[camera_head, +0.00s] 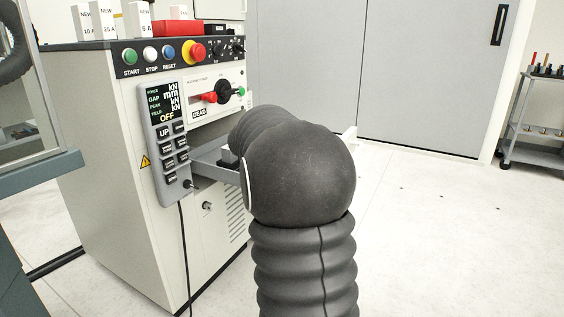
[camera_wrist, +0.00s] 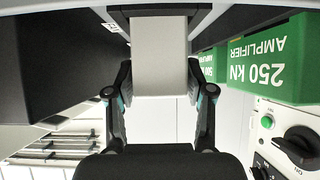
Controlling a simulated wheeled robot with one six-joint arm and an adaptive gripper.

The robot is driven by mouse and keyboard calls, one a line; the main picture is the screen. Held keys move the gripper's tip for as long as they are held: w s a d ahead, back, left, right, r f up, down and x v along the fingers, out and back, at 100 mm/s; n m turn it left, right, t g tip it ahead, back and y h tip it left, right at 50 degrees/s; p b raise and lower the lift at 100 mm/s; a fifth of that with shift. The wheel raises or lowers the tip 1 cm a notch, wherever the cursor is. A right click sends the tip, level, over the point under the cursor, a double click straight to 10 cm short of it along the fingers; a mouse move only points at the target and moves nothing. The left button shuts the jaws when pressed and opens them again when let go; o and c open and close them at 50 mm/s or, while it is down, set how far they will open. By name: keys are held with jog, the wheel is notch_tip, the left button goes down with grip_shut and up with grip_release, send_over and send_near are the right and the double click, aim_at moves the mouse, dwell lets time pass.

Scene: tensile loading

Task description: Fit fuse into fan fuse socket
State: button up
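In the wrist view my gripper (camera_wrist: 160,82) has two dark fingers standing wide apart, one on each side of a pale grey block (camera_wrist: 160,60). I cannot tell whether the fingers press on the block or only flank it. In the head view my arm hides the gripper, beside the cabinet front. No loose fuse can be made out. White boxes marked NEW stand on the cabinet top: a 10 A box (camera_head: 84,24), a 25 A box (camera_head: 107,21) and a 6 A box (camera_head: 138,20). A small round fitting (camera_head: 208,206) sits low on the cabinet front; I cannot tell whether it is the fan fuse socket.
The cabinet (camera_head: 120,150) carries a control pendant (camera_head: 168,140), a red emergency button (camera_head: 193,52) and a rotary switch (camera_head: 222,91). A grey bracket (camera_head: 212,168) juts from its front. Green amplifier boxes (camera_wrist: 268,62) stand at right in the wrist view.

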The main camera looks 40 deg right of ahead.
jog(key=shift+o, duration=0.7)
jog(key=shift+r, duration=0.15)
jog(key=shift+r+p, duration=0.2)
jog(key=shift+p, duration=0.25)
jog(key=v, duration=1.1)
jog(key=s+a+f+n+y, duration=0.3)
jog(key=s+a+f+n, duration=0.1)
jog(key=s+a, duration=0.4)
jog(key=s+a+f+n+y, duration=0.3)
jog(key=s+a+f+n, duration=0.1)
jog(key=s+a, duration=0.5)
jog(key=s+a+f+n+t+y, duration=0.1)
jog(key=s+a+f+n+y, duration=0.3)
jog(key=s+a, duration=0.5)
jog(key=a+f+n, duration=0.1)
jog(key=a, duration=0.1)
jog(key=shift+s+a, duration=0.25)
jog(key=shift+a, duration=0.05)
jog(key=shift+r, duration=0.1)
